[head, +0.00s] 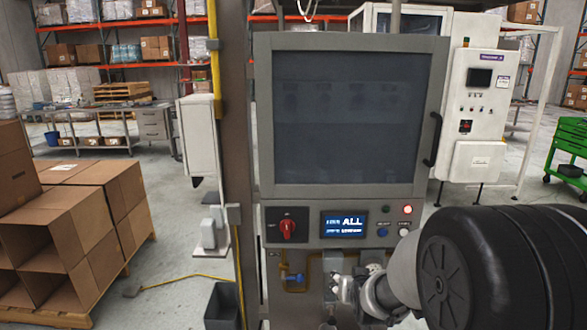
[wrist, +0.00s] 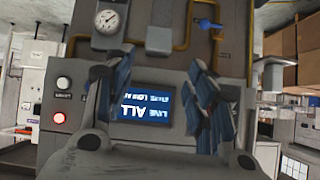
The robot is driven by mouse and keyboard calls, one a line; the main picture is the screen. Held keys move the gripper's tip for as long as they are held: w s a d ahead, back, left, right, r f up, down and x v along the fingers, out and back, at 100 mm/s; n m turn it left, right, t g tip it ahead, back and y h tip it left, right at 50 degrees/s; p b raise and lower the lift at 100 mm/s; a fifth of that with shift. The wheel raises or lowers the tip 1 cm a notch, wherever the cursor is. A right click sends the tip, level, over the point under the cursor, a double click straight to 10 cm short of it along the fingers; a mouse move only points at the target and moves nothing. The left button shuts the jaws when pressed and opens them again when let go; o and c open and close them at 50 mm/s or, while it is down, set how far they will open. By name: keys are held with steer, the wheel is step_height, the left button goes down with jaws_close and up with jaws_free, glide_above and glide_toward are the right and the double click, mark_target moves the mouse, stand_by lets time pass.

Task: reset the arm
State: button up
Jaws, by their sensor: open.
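My gripper (head: 340,288) is in front of the lower part of a grey machine cabinet (head: 262,120), just below its lit blue screen (head: 344,224). In the wrist view, which is upside down, my gripper (wrist: 160,72) is open, with blue-grey finger pads on either side of the screen (wrist: 150,108). Nothing shows between the fingers. My arm reaches in from the lower right of the head view and hides part of the cabinet's lower front.
The control panel has a red rotary switch (head: 287,228) and a lit red button (head: 407,209). Below it are a blue valve handle (head: 292,277) and yellow pipe. A pressure gauge (wrist: 108,20) shows in the wrist view. Cardboard boxes (head: 75,225) stand on a pallet at left.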

steer(key=s+r+g, duration=0.1)
steer(key=s+r, duration=0.4)
steer(key=s, duration=0.3)
steer(key=s+r+g, duration=0.2)
steer(key=s+r, duration=0.2)
steer(key=s, duration=0.3)
steer(key=s+r+n+g, duration=0.1)
steer(key=s+g, duration=0.2)
steer(key=s, duration=1.9)
steer(key=shift+r, duration=0.25)
